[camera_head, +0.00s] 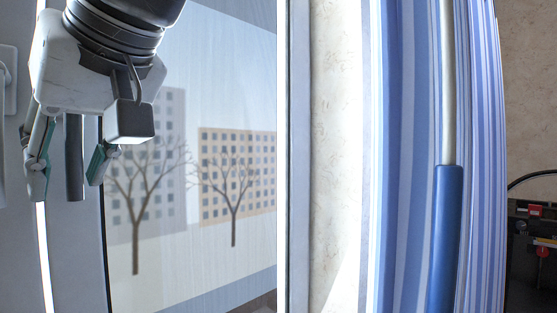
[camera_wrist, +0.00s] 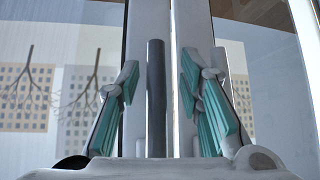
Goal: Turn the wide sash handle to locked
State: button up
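The sash handle (camera_head: 74,150) is a dark grey bar standing vertically in front of the pale window frame. Its upper end is hidden behind my gripper in the head view. It also shows upright in the wrist view (camera_wrist: 156,98). My gripper (camera_head: 68,184) is at the upper left of the head view, with its teal-padded fingers spread open. One finger is on each side of the bar, with visible gaps. In the wrist view, the bar stands between the fingers, nearer the left one. Whether the handle has turned cannot be told.
A window pane (camera_head: 190,50) shows buildings and bare trees. A white fitting (camera_head: 8,80) is at the far left edge. A striped blue curtain (camera_head: 408,150) hangs to the right, with a blue-gripped rod (camera_head: 446,240) before it. Dark equipment (camera_head: 532,245) stands at the lower right.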

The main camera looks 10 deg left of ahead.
jog(key=shift+d, duration=0.1)
jog(key=v, duration=1.2)
dwell(0.4)
